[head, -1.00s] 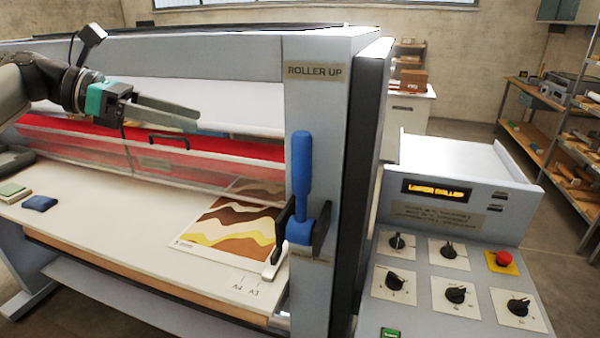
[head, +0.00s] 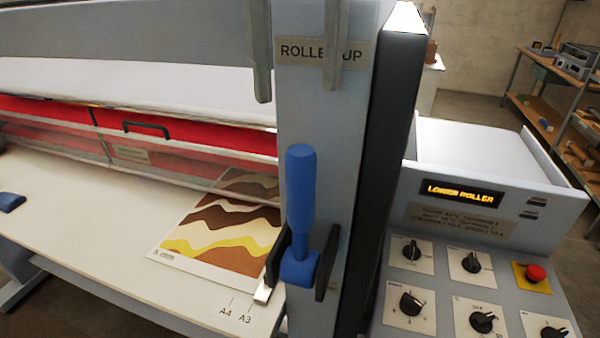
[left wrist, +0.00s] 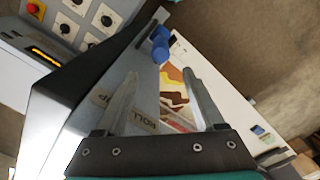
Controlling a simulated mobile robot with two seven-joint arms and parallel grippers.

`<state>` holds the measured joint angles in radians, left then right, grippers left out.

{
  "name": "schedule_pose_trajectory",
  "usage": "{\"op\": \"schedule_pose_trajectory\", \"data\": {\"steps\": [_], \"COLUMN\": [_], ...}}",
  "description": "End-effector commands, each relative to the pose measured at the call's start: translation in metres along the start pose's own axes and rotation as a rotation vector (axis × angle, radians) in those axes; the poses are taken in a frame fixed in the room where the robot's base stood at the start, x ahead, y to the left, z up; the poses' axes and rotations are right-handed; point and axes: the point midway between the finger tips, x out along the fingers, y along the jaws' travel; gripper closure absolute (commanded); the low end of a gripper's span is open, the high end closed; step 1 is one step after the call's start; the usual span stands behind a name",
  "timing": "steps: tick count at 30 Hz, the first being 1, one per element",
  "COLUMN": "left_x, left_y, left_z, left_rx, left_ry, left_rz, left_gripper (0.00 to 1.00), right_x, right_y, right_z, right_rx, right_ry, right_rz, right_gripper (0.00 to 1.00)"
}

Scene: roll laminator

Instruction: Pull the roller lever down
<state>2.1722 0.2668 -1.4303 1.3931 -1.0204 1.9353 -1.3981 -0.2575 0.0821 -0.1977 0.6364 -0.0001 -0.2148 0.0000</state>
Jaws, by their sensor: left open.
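The blue roller lever (head: 300,200) stands upright on the front of the machine's grey post, below the "ROLLER UP" label (head: 300,50). Its round blue hub sits between black side plates. My left gripper (head: 298,92) reaches down from the top of the head view, its two grey fingers apart and empty, above the lever's top end. In the left wrist view the lever (left wrist: 160,45) lies beyond the open fingertips (left wrist: 160,72), not touching them. My right gripper is not in view.
The control panel (head: 450,250) right of the post has black knobs, a red emergency button (head: 536,273) and a display reading "LOWER ROLLER" (head: 461,193). A wavy patterned print (head: 215,230) lies on the white table (head: 110,210). A clear guard with a black handle (head: 146,128) stands behind it.

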Motion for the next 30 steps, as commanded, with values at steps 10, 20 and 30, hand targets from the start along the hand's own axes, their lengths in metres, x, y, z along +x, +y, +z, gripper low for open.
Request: {"op": "schedule_pose_trajectory", "data": {"steps": [10,20,30], "left_x": [0.048,0.117,0.151], "left_y": [0.000,0.000,0.001], "left_z": [0.001,0.001,0.001], "left_rx": [0.002,0.002,0.001], "left_ry": [-0.002,-0.003,-0.003], "left_rz": [-0.003,-0.003,0.000], "left_gripper": [0.29,0.29,0.29], "right_x": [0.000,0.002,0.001], "right_y": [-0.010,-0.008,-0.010], "right_z": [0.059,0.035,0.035], "right_rx": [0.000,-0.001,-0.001], "right_ry": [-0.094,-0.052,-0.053], "right_rz": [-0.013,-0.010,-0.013], "right_gripper": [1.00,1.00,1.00]}}
